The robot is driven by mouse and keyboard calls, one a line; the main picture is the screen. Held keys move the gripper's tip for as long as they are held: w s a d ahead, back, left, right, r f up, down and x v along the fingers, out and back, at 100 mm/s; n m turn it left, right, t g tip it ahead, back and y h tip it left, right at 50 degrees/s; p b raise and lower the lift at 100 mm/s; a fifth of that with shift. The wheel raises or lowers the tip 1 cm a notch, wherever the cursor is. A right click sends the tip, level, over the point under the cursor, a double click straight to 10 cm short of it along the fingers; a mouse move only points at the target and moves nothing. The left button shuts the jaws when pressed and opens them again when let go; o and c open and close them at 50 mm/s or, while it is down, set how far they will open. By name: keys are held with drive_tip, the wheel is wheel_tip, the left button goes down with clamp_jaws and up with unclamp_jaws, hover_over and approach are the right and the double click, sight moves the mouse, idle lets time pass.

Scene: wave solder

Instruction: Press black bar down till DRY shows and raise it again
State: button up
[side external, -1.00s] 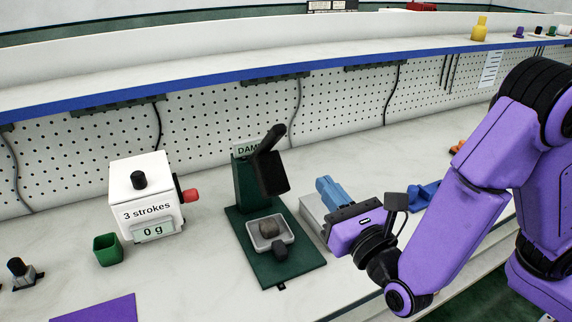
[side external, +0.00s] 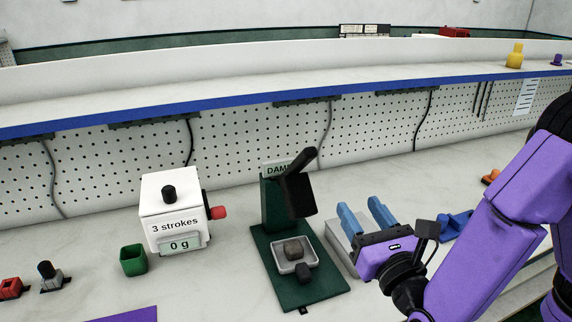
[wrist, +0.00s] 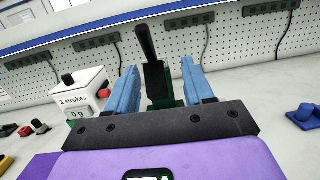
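The black bar (side external: 300,195) is raised and tilted up on a dark green press stand (side external: 276,205). A sign (side external: 272,169) on the stand reads "DAM", its end hidden behind the bar. A shallow grey tray (side external: 279,266) with a brownish-grey lump (side external: 293,249) sits on the press's green base below the bar. My gripper (side external: 359,207) is open and empty, to the right of the bar and apart from it. In the wrist view the bar (wrist: 156,82) appears ahead, between the two blue fingers of my gripper (wrist: 160,72).
A light grey block (side external: 342,246) stands close to my gripper, right of the press. Left are a white box (side external: 170,190) reading "3 strokes" and "0 g" with a red knob, and a green cup (side external: 133,260). A blue object (side external: 455,224) lies right. Pegboard and shelf run behind.

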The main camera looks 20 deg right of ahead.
drive_tip(key=w+d+f+m+g+h, duration=0.2)
drive_tip(key=d+m+g+h, duration=0.3)
drive_tip(key=d+m+h, duration=0.4)
drive_tip(key=s+d+f+m+g+h, duration=0.45)
drive_tip(key=s+d+m+g, duration=0.25)
drive_tip(key=d+m+g, duration=0.75)
drive_tip(key=s+a+f+m+g+y, duration=0.35)
drive_tip(key=a+g+y, duration=0.25)
drive_tip(key=g, duration=0.4)
drive_tip(key=m+t+y, duration=1)
drive_tip(key=m+y, duration=0.7)
drive_tip(key=y, duration=1)
approach(300, 158)
drive_tip(key=a, duration=1)
drive_tip(key=shift+w+a, duration=0.1)
